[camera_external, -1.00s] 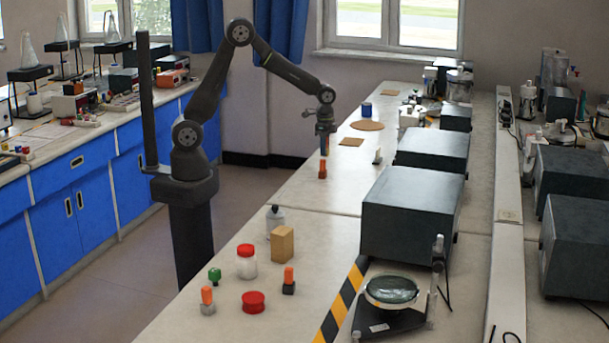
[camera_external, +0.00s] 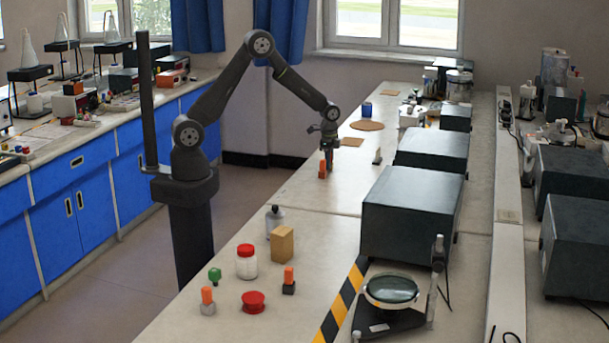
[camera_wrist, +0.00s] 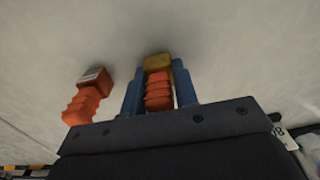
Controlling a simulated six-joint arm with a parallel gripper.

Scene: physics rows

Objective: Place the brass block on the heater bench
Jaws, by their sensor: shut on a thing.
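The brass block (camera_wrist: 158,62) is yellowish with a ribbed orange grip (camera_wrist: 158,92). My gripper (camera_wrist: 159,88) is shut on this grip, one blue finger on each side, in the wrist view. In the external view my gripper (camera_external: 328,163) is low over the far bench; the brass block cannot be made out there. I cannot tell whether the block touches the bench top. I cannot tell for sure which surface is the heater bench.
A reddish block with an orange grip stands just left of my gripper (camera_external: 322,170). Dark boxes (camera_external: 410,213) line the bench's right side. Several pieces, a jar (camera_external: 246,262) and a glass dish on a stand (camera_external: 391,291) are nearer, by striped tape (camera_external: 341,302).

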